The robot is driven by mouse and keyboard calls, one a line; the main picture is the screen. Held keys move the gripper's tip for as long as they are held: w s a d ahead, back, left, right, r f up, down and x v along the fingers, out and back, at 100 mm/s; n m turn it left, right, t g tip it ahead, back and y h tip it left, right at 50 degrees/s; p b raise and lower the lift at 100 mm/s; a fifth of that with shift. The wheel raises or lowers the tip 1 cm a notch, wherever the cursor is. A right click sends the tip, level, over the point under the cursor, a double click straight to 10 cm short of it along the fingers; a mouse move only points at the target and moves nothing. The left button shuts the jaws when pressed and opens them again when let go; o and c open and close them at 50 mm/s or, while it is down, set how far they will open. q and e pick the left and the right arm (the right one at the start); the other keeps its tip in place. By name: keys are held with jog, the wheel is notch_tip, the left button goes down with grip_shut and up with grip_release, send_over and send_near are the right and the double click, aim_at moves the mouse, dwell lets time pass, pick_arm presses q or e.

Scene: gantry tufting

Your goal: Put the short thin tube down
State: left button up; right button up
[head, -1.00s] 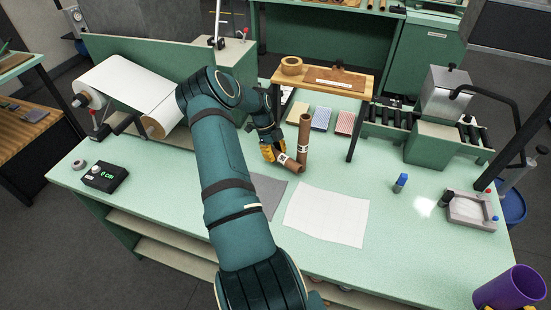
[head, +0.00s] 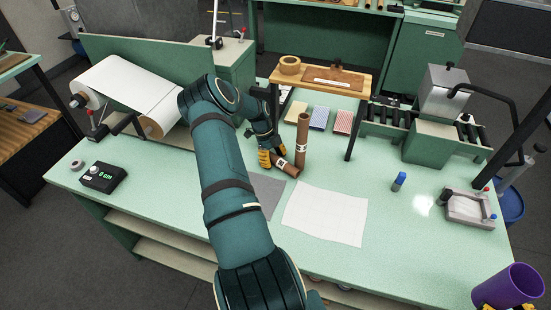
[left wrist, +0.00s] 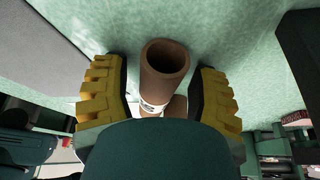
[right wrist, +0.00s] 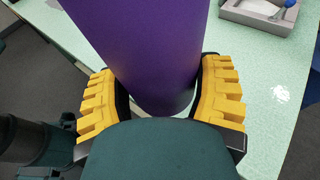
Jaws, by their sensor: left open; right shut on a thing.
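The short thin tube (head: 287,168) is brown with a pale label. It lies on the green table, beside the foot of a taller brown tube (head: 303,135) that stands upright. My left gripper (head: 270,158) is open at the short tube's left end. In the left wrist view a brown tube with an open end (left wrist: 165,68) sits between the spread yellow fingers (left wrist: 162,92), with a gap on each side. My right gripper (right wrist: 160,95) is shut on a purple cup (right wrist: 145,40). The cup also shows at the head view's lower right (head: 512,285).
A grey mat (head: 268,190) and a white sheet (head: 325,213) lie in front of the tubes. A wooden stand (head: 322,80) rises behind them. A blue-capped bottle (head: 399,181) and a grey tray (head: 468,208) are to the right. The table between sheet and bottle is clear.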

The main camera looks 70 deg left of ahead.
pick_arm(q)
jog(key=v, duration=1)
jog(key=shift+w+r, duration=0.2)
jog(key=shift+r, duration=0.25)
jog(key=shift+o, duration=1.1)
jog(key=shift+a+r, duration=0.1)
jog(key=shift+r, duration=0.25)
jog(key=f, duration=0.2)
jog(key=d+f, duration=0.1)
jog(key=f, duration=0.3)
jog(key=shift+s+d+f, duration=0.1)
jog(key=shift+s+d, duration=0.15)
jog(key=shift+s, duration=0.05)
jog(key=shift+w+x, duration=0.2)
jog(key=shift+x, duration=1.1)
jog(key=shift+w+x, duration=0.2)
jog(key=shift+x, duration=1.15)
jog(key=c, duration=1.2)
grip_shut()
